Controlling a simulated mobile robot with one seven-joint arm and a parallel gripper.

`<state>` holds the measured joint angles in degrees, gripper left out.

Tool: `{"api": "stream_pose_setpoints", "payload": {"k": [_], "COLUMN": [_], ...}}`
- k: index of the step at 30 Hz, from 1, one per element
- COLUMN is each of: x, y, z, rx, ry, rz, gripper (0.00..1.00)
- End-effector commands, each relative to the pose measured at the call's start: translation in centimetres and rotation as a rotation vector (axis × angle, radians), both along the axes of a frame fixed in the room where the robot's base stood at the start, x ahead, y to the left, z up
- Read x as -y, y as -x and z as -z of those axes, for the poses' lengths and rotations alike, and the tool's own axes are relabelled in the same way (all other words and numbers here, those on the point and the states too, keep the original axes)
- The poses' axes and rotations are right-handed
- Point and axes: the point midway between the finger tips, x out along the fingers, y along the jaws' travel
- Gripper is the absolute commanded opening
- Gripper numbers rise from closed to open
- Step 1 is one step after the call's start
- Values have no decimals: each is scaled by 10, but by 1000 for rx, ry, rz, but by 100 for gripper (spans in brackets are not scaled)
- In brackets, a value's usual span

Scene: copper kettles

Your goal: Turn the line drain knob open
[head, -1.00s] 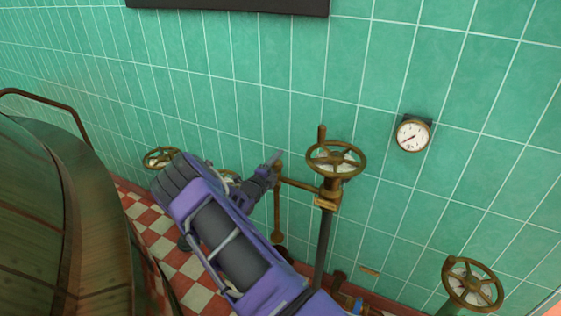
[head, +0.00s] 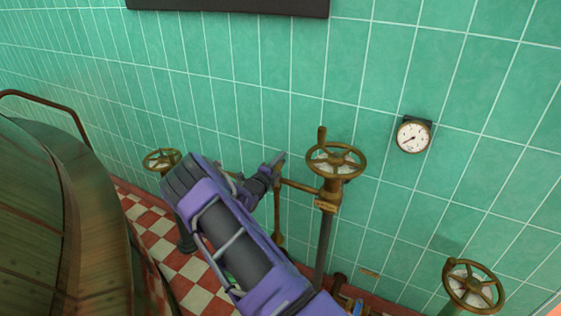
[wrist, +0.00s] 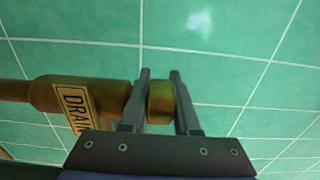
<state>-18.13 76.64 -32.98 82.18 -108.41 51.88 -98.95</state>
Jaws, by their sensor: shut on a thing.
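The line drain knob (wrist: 160,103) is a short brass cylinder at the end of a brass fitting in the wrist view. A cream plate (wrist: 75,106) on that fitting reads "DRAIN", with its lower part cut off by my gripper. My gripper (wrist: 160,76) has one finger on each side of the knob and is shut on it. In the head view my gripper (head: 277,160) is beside the top of a thin brass pipe (head: 278,215), left of a large handwheel. The knob itself cannot be made out in the head view.
A brass handwheel (head: 336,160) on a post stands just right of my gripper. Another handwheel (head: 473,285) is at lower right and one (head: 161,159) at left. A gauge (head: 412,136) hangs on the green tiled wall. A big copper kettle (head: 60,230) fills the left.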

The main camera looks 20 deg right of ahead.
Motion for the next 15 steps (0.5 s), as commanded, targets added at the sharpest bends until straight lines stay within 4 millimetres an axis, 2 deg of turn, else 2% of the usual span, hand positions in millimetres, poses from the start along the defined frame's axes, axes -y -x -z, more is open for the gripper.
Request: {"api": "stream_pose_setpoints", "payload": {"k": [8,15], "x": [-1,-3], "y": [0,-3], "z": [-2,-4], "rx": [-2,-6], "ry": [1,3], "rz": [-33,-163], "gripper": [0,0]}}
